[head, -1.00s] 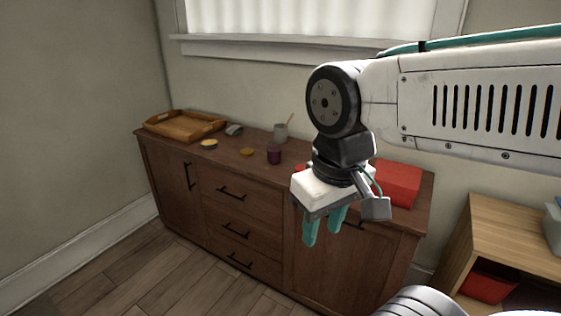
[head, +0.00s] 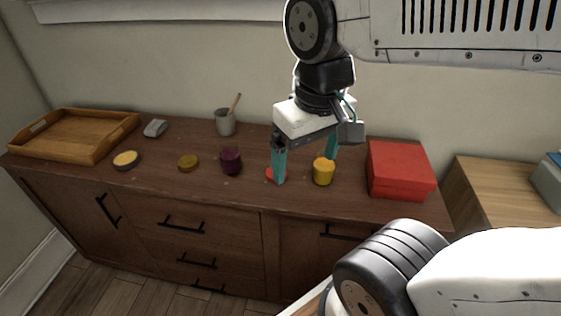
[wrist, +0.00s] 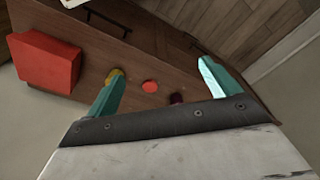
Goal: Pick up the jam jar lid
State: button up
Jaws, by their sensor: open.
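A small flat red disc (head: 270,174) lies on the sideboard, partly hidden behind my gripper's left finger in the head view. In the wrist view the red disc (wrist: 150,87) shows between the fingers, below them. A flat gold-brown disc (head: 188,163) lies left of a dark purple jar (head: 231,160). Either disc looks like a lid; I cannot tell which belongs to the jam jar. My gripper (head: 305,170) is open and empty, its teal fingers pointing down. A yellow jar (head: 323,171) stands near the right finger.
The brown sideboard (head: 330,205) carries a wooden tray (head: 75,158), a round tin with a pale yellow top (head: 125,160), a grey object (head: 155,128), a grey mug with a stick (head: 225,122) and a red box (head: 400,169). A wall stands behind.

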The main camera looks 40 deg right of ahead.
jog(key=w+d+f+m, duration=0.2)
jog(key=w+d+f, duration=0.1)
jog(key=w+f, duration=0.3)
jog(key=w+d+f+m, duration=0.2)
jog(key=w+d+f, duration=0.2)
jog(key=w, duration=0.6)
jog(key=w+d+f+m+g, duration=0.1)
jog(key=w+d+f, duration=0.3)
jog(key=w+f, duration=0.4)
jog(key=shift+w+d+f+m, duration=0.1)
jog(key=shift+w+f+m, duration=0.25)
jog(key=shift+w+m, duration=0.25)
jog(key=f, duration=0.7)
jog(key=shift+a+f, duration=0.15)
jog(key=shift+a, duration=0.1)
jog(key=shift+f, duration=0.35)
jog(key=c, duration=1.1)
